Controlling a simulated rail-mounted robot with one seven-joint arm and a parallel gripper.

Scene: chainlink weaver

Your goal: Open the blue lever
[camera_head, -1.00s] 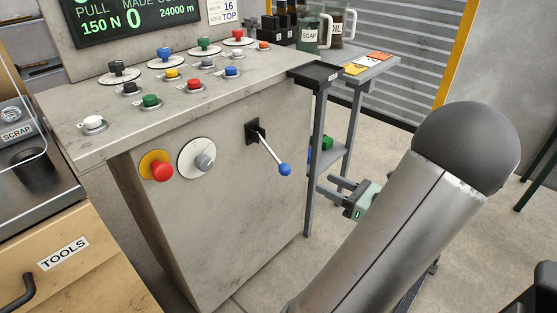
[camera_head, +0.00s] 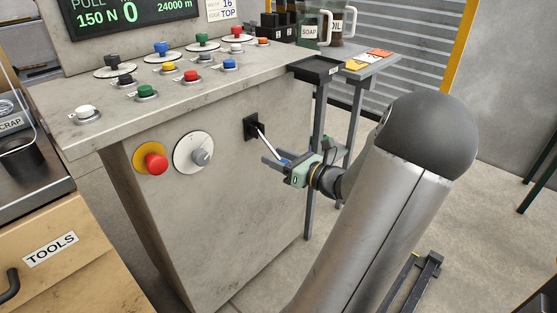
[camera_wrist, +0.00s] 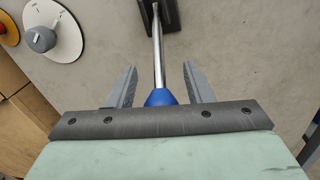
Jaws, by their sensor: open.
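The blue lever has a black mount (camera_head: 252,126) on the front of the grey console and a silver rod (camera_head: 265,140) slanting down to the right. Its blue ball end (camera_head: 284,162) is mostly hidden by my gripper in the head view. In the wrist view the rod (camera_wrist: 158,50) runs down to the blue knob (camera_wrist: 160,97) between my fingers. My gripper (camera_head: 277,158) is open around the knob, with a finger on each side and a visible gap to each. The gripper (camera_wrist: 160,85) points toward the console front.
A red button on a yellow plate (camera_head: 155,164) and a grey knob on a white dial (camera_head: 201,156) are left of the lever. Coloured buttons cover the console top. A grey side table (camera_head: 375,66) stands behind my gripper.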

